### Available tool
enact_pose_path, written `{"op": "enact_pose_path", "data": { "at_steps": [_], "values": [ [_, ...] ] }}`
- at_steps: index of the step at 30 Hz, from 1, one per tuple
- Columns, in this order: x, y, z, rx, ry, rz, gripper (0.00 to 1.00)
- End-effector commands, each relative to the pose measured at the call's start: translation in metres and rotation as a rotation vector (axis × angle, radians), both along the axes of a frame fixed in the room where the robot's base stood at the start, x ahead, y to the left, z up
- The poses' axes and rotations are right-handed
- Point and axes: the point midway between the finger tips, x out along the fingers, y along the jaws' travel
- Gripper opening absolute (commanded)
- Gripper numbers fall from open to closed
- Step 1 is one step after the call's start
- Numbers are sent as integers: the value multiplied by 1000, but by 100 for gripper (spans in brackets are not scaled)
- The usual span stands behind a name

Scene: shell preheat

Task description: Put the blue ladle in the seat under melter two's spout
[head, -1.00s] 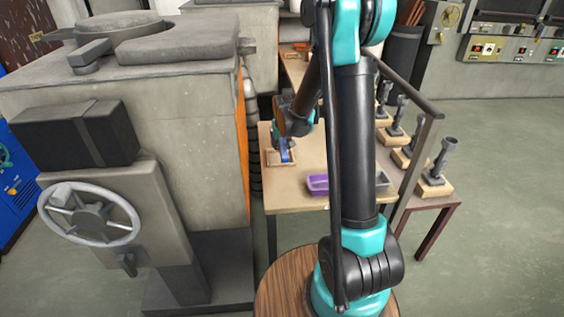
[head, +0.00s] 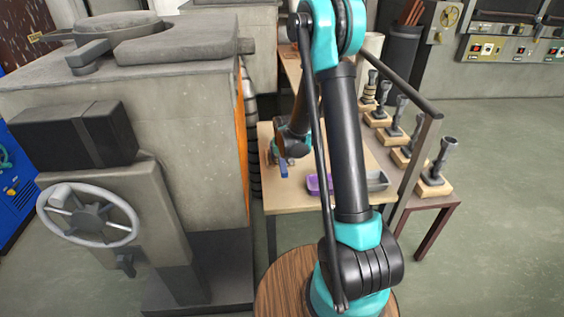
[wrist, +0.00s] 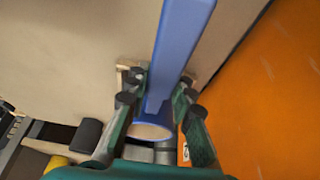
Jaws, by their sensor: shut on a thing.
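The blue ladle (wrist: 178,50) is between the fingers of my gripper (wrist: 158,90), which is shut on it. In the wrist view its long flat handle runs up the picture and its round end sits low between the fingers. In the head view the ladle (head: 283,171) hangs over the tan table, below my gripper (head: 282,158). A small wooden seat (head: 267,158) shows behind it, partly hidden by my gripper. In the wrist view, pale wood (wrist: 126,70) shows behind the fingers. I cannot make out melter two's spout.
The tan table (head: 295,200) also carries a purple mould (head: 318,184) and a grey one (head: 377,180). A large grey furnace (head: 190,130) with an orange side (wrist: 265,90) stands close on the left. Several tools on wooden blocks stand beyond the rail (head: 412,160).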

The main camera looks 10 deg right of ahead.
Motion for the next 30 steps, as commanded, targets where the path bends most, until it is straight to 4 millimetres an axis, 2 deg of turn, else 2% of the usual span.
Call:
{"op": "enact_pose_path", "data": {
  "at_steps": [2,3,8,20,30],
  "values": [
    [0,0,-2,0,-1,0,0],
    [0,0,-2,0,0,0,25],
    [0,0,-2,0,0,0,44],
    [-1,0,4,0,0,0,44],
    [-19,0,45,0,0,1,44]
  ]
}}
